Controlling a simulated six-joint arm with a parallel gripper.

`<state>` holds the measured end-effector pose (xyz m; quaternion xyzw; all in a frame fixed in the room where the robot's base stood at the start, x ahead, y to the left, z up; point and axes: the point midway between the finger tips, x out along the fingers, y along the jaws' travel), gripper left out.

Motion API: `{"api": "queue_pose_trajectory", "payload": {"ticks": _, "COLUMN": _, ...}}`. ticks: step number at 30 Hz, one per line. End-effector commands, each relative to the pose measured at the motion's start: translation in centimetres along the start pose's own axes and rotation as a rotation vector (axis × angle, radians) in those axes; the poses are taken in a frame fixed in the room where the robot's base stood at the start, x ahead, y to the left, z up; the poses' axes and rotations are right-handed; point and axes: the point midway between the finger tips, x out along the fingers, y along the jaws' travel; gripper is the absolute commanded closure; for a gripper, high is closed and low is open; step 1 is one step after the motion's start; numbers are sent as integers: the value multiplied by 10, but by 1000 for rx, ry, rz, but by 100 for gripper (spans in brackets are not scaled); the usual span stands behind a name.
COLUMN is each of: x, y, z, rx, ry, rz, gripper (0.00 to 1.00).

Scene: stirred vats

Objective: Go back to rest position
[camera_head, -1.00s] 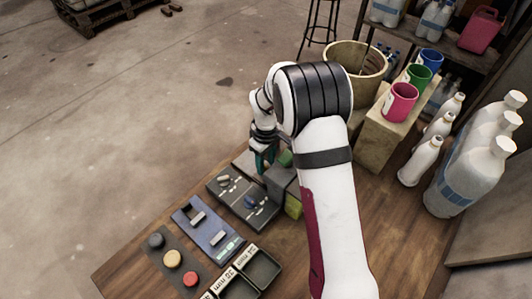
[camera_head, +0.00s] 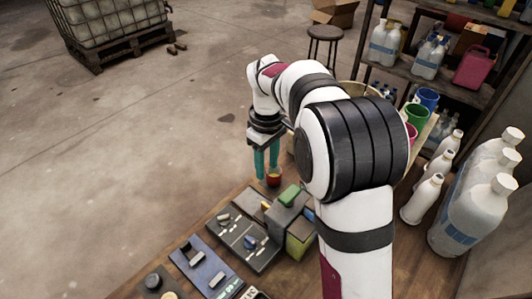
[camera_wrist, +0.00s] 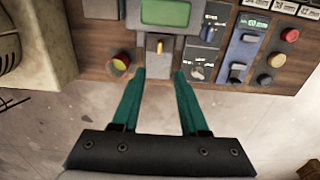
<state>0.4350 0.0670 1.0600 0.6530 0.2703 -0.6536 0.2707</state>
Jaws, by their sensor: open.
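My gripper (camera_head: 267,166) is open and empty, with two teal fingers pointing down near the far edge of the wooden bench. A red knob (camera_head: 273,178) shows just below the fingertips in the head view. In the wrist view it is a red and yellow knob (camera_wrist: 119,64) left of the fingers. A grey box with a green screen (camera_wrist: 165,13) and a small yellow lever (camera_wrist: 159,46) lies beyond the fingertips.
Dark switch panels (camera_head: 244,240) and a blue panel (camera_head: 205,264) lie on the bench. White bottles (camera_head: 478,205) stand at the right, near green (camera_head: 417,116) and blue (camera_head: 427,98) cups. A stool (camera_head: 325,34) stands behind.

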Motion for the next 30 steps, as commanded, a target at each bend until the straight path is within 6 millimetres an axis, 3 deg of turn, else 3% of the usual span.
{"api": "queue_pose_trajectory", "payload": {"ticks": 4, "x": -2, "y": -1, "z": 2, "rx": 11, "ry": 1, "rz": -1, "gripper": 56}}
{"api": "queue_pose_trajectory", "payload": {"ticks": 6, "x": -14, "y": -10, "z": 18, "rx": 88, "ry": 8, "rz": -8, "gripper": 56}}
{"api": "queue_pose_trajectory", "payload": {"ticks": 8, "x": -33, "y": -28, "z": 48, "rx": 231, "ry": 17, "rz": -24, "gripper": 56}}
{"api": "queue_pose_trajectory", "payload": {"ticks": 10, "x": -52, "y": -61, "z": 95, "rx": 460, "ry": 25, "rz": -53, "gripper": 56}}
{"api": "queue_pose_trajectory", "payload": {"ticks": 12, "x": -58, "y": -98, "z": 142, "rx": 693, "ry": 27, "rz": -86, "gripper": 56}}
{"api": "queue_pose_trajectory", "payload": {"ticks": 15, "x": -51, "y": -145, "z": 194, "rx": 978, "ry": 23, "rz": -127, "gripper": 56}}
{"api": "queue_pose_trajectory", "payload": {"ticks": 18, "x": -38, "y": -178, "z": 226, "rx": 1169, "ry": 14, "rz": -157, "gripper": 56}}
{"api": "queue_pose_trajectory", "payload": {"ticks": 22, "x": -28, "y": -194, "z": 240, "rx": 1266, "ry": 5, "rz": -172, "gripper": 56}}
{"api": "queue_pose_trajectory", "payload": {"ticks": 30, "x": -28, "y": -194, "z": 240, "rx": 1266, "ry": 5, "rz": -172, "gripper": 56}}
